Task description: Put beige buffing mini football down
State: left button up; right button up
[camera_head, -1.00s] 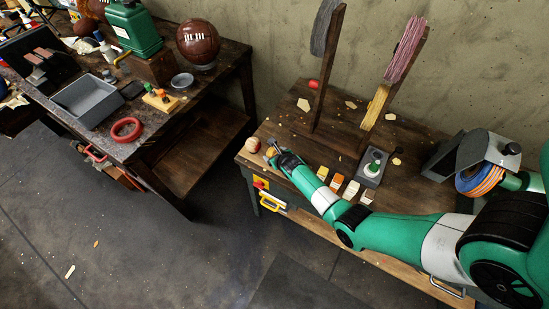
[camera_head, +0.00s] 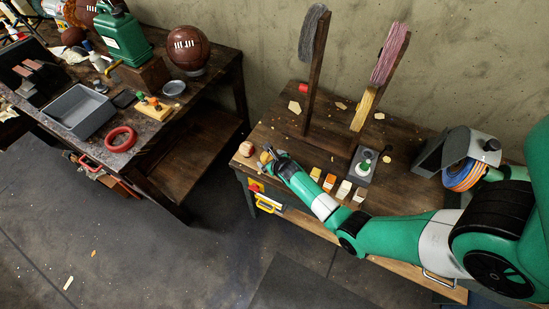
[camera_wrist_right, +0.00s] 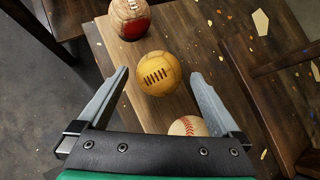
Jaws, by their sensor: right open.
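The beige mini football (camera_wrist_right: 158,73), a tan ball with dark laces, rests on the workbench top near its left end. In the right wrist view it lies between the fingertips of my right gripper (camera_wrist_right: 159,74), with a gap on each side. The right gripper is open and holds nothing. In the head view the gripper (camera_head: 268,155) is low at the bench's left end, and the ball (camera_head: 265,157) shows only partly beside it. My left gripper is not in view.
A red-and-beige ball (camera_wrist_right: 129,18) lies just beyond the football, and a white ball with red stitching (camera_wrist_right: 188,126) lies nearer the palm. The workbench's left edge is close. Coloured blocks (camera_head: 329,181) and a grey switch box (camera_head: 361,166) stand to the right.

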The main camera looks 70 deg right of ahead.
pick_arm(q)
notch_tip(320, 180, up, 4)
jog(key=p, duration=0.3)
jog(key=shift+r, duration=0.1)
pick_arm(e)
jog(key=v, duration=0.8)
jog(key=shift+r, duration=0.15)
